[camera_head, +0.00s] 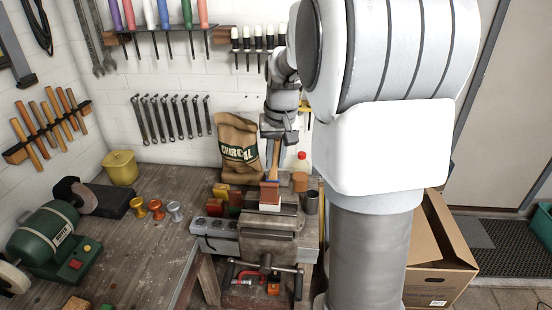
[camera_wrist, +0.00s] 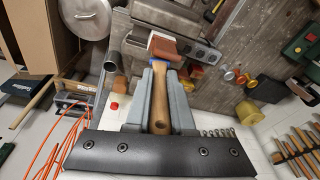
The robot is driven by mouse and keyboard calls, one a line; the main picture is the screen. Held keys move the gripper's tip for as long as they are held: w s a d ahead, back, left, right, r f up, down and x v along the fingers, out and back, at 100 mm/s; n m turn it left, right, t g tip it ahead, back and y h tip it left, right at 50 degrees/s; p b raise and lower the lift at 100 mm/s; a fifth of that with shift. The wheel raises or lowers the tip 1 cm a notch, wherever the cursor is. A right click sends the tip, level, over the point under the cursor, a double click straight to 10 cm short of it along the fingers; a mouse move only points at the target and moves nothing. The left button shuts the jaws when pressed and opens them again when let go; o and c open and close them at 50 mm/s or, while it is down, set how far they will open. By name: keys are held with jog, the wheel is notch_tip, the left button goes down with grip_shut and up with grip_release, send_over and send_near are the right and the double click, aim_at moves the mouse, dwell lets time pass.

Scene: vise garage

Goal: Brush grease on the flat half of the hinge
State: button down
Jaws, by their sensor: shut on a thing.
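My gripper (camera_head: 276,145) is shut on the wooden handle of a brush (camera_wrist: 159,105) and holds it bristles down over the vise. The brush has a blue collar and a wide reddish-brown bristle head, which also shows in the head view (camera_head: 269,190). The grey vise (camera_head: 268,240) stands at the bench's front edge. A small pale piece (camera_head: 270,207) shows at the vise's top, right under the bristles, and also in the wrist view (camera_wrist: 162,36). It may be part of the hinge; I cannot tell its shape or whether the bristles touch it. No grease is clearly visible.
A grey power strip (camera_head: 213,229) and several small colored blocks lie left of the vise. A dark metal cup (camera_head: 311,202) stands to its right. A charcoal bag (camera_head: 238,145) stands behind. A green grinder (camera_head: 50,238) is at left; the bench between is mostly clear.

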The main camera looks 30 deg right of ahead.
jog(key=shift+w+a, duration=0.35)
jog(key=shift+a, duration=0.1)
jog(key=shift+d, duration=0.1)
jog(key=shift+s+d+r, duration=0.1)
jog(key=shift+s+d, duration=0.35)
jog(key=shift+d, duration=0.1)
jog(key=shift+w+a, duration=0.1)
jog(key=shift+w+a, duration=0.35)
jog(key=shift+a, duration=0.25)
jog(key=shift+d+r, duration=0.1)
jog(key=shift+d, duration=0.05)
